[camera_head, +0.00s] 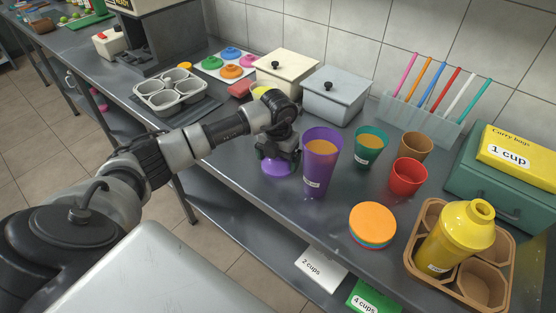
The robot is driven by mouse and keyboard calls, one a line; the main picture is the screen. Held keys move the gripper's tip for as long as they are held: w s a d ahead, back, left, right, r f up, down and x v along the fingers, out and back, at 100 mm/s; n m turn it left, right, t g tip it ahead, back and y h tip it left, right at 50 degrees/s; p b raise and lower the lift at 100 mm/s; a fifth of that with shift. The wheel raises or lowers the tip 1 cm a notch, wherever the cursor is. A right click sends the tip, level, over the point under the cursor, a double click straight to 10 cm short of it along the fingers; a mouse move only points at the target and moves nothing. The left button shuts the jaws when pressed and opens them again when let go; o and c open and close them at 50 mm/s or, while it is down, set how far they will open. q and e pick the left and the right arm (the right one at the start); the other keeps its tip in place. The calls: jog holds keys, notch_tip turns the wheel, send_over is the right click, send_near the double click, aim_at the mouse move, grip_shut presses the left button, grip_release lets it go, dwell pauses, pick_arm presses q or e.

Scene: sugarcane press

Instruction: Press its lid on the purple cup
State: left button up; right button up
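The purple cup (319,162) stands upright and uncovered on the grey counter, with orange contents near its rim and a white label low on its side. My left gripper (279,158) points down just left of the cup. A purple lid (278,168) shows at its fingertips, low over the counter or touching it; I cannot tell which. The fingers appear closed on the lid's top, which they partly hide. The lid is apart from the cup. My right gripper is not in view.
Close right of the purple cup stand a green cup (370,147), a red cup (407,177) and a brown cup (415,147). Stacked discs (372,224) lie in front. A yellow shaker (455,238) sits in a brown carrier (416,223). Lidded boxes (340,97) stand behind.

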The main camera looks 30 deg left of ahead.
pick_arm(q)
jog(key=shift+r, duration=0.1)
notch_tip(320, 180, up, 10)
jog(key=shift+b, duration=0.35)
dwell(0.4)
